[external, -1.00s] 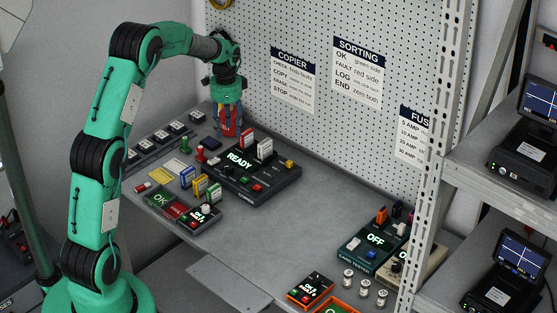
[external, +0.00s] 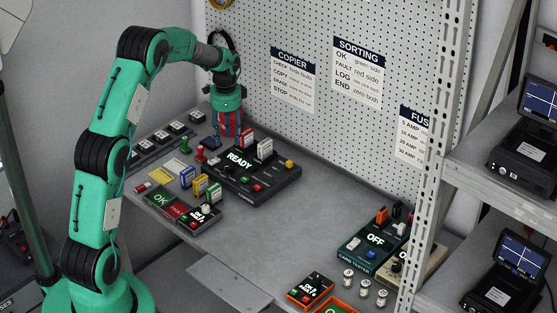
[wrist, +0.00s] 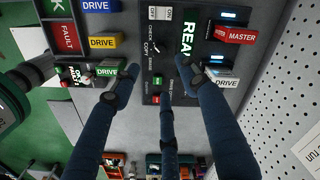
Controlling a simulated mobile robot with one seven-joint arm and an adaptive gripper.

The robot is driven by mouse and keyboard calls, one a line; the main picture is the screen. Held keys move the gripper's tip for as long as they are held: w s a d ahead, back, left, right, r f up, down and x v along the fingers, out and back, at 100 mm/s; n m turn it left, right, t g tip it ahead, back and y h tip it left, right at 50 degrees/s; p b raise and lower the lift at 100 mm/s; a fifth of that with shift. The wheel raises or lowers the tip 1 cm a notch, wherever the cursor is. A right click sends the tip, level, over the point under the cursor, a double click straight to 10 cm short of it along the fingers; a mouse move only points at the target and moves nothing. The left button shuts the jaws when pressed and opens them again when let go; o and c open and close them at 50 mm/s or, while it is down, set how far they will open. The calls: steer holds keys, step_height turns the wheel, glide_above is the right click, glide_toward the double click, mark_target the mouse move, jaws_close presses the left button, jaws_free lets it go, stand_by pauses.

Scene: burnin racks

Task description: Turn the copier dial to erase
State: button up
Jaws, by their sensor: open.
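The dark copier (external: 277,190) sits on the bench with a lit READY display (external: 240,160). In the wrist view the copier (wrist: 207,14) shows from above, with the CHECK, COPY and ERASE lettering around a small dark dial (wrist: 156,47). I cannot read clearly which label the dial points to. My gripper (external: 229,138) hangs over the back left part of the copier, pointing down. Its fingers are spread open and empty in the wrist view (wrist: 164,80), with the dial beyond the fingertips and apart from them.
Upright drives stand in the copier, including a red MASTER drive (wrist: 236,35) and a white DRIVE (wrist: 222,80). A sorting tray (external: 180,207) with OK and FAULT fields lies in front. A card tester (external: 366,250) stands at right. The pegboard (external: 310,130) rises behind; the bench between is clear.

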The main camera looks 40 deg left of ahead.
mark_target(229, 167)
step_height(229, 167, down, 12)
steer(key=shift+f+b, duration=0.1)
steer(key=shift+b, duration=0.4)
jaws_close()
